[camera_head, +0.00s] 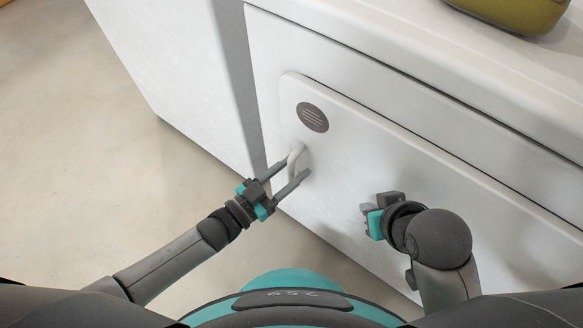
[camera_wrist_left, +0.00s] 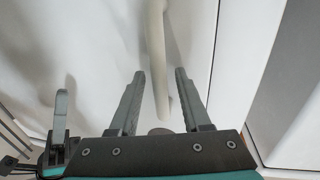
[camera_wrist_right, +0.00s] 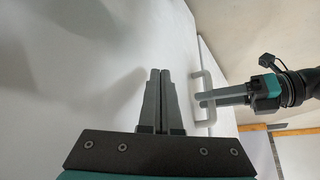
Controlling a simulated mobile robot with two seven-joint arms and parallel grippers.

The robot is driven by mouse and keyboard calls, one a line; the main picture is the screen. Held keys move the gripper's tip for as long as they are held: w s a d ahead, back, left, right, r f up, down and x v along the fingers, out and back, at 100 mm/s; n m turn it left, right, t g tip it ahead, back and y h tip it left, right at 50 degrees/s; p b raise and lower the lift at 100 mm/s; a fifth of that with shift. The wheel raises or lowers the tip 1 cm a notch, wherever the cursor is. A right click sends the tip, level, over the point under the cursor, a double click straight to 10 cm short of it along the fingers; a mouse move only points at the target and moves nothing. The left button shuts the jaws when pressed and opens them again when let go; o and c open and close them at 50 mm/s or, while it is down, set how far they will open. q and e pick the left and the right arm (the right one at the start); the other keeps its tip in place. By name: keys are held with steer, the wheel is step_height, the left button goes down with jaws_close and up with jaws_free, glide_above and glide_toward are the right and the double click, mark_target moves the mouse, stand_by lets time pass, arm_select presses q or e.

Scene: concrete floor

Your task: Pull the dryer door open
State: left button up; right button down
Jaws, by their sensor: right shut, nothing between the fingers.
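The dryer door (camera_head: 400,165) is a white panel that looks closed, with a dark round badge (camera_head: 312,117) near its upper left corner. Its pale bar handle (camera_head: 295,153) sits below the badge at the left edge. My left gripper (camera_head: 291,176) is open at the handle, and the left wrist view shows the handle (camera_wrist_left: 157,60) between its two fingers, with gaps on both sides. The handle (camera_wrist_right: 207,97) also shows in the right wrist view. My right gripper (camera_wrist_right: 160,72) is shut and empty, close to the door's face, to the right of the handle.
A white cabinet side (camera_head: 190,70) stands left of the dryer. An olive-green rounded object (camera_head: 515,12) rests on the white top at the upper right. The concrete floor (camera_head: 70,140) at the left is clear.

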arm_select(q)
jaws_close()
stand_by(1.2)
